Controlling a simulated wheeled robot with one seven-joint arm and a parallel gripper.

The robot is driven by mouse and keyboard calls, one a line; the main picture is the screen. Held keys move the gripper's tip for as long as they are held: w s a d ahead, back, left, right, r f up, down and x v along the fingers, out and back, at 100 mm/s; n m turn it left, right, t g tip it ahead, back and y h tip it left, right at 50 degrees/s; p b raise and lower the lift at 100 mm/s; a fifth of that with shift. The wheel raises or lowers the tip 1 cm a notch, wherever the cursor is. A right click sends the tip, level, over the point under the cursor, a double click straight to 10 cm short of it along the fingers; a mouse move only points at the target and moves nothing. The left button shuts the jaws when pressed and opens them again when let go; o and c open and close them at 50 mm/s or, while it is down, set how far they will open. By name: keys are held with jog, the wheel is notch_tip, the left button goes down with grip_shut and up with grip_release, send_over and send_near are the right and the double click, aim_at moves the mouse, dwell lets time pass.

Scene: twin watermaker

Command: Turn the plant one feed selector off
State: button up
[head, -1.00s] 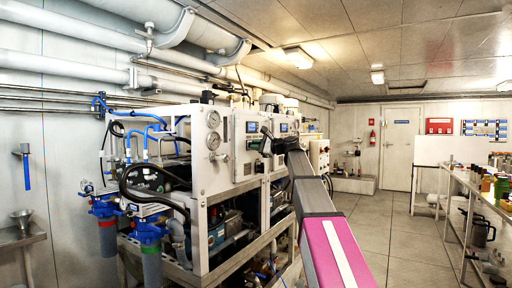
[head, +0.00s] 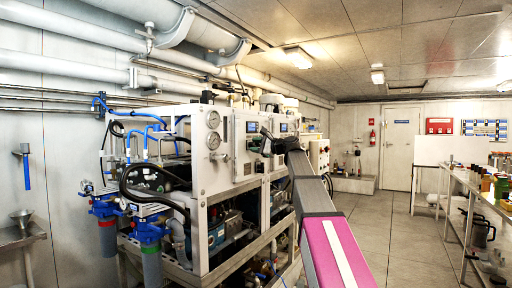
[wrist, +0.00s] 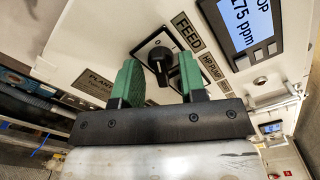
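The feed selector (wrist: 160,62) is a black rotary knob on a pale square plate, on the white panel beside a "FEED" label (wrist: 187,32). A plate reading "PLANT" (wrist: 98,86), its number unreadable, is to its left. My gripper (wrist: 161,80) has two green fingers spread apart, with the knob showing between them. I cannot tell whether either finger touches it. The lower part of the knob's surroundings is hidden by the gripper. In the head view my gripper (head: 266,141) is at the panel front (head: 247,150) and hides the selector.
A display (wrist: 248,20) reading in ppm sits right of the selector, with an "HP PUMP" label (wrist: 211,68) nearby. Gauges (head: 213,120) and blue-topped filter housings (head: 150,228) are left on the machine. A shelf (head: 465,185) stands at right; the floor between is clear.

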jog(key=v, duration=1)
jog(key=shift+s+d, duration=0.25)
jog(key=shift+d, duration=0.05)
jog(key=shift+f, duration=0.1)
jog(key=s+a+f+n+g+h, duration=0.1)
jog(key=s+f+n+g+h, duration=0.2)
jog(key=f, duration=1.7)
jog(key=s+a+f+n+g+h, duration=0.1)
jog(key=s+f+n+g+h, duration=0.2)
jog(key=f, duration=1.7)
jog(key=s+d+f+n+g+h, duration=0.2)
jog(key=s+f+n+h, duration=0.1)
jog(key=s+f, duration=0.7)
jog(key=s+d+f+n+g+h, duration=0.1)
jog(key=s+f+n+h, duration=0.3)
jog(key=s+f, duration=0.7)
notch_tip(320, 180, down, 6)
jog(key=shift+d+f+g+h, duration=0.25)
jog(key=shift+d+g+h, duration=0.15)
jog(key=shift+g+h, duration=0.4)
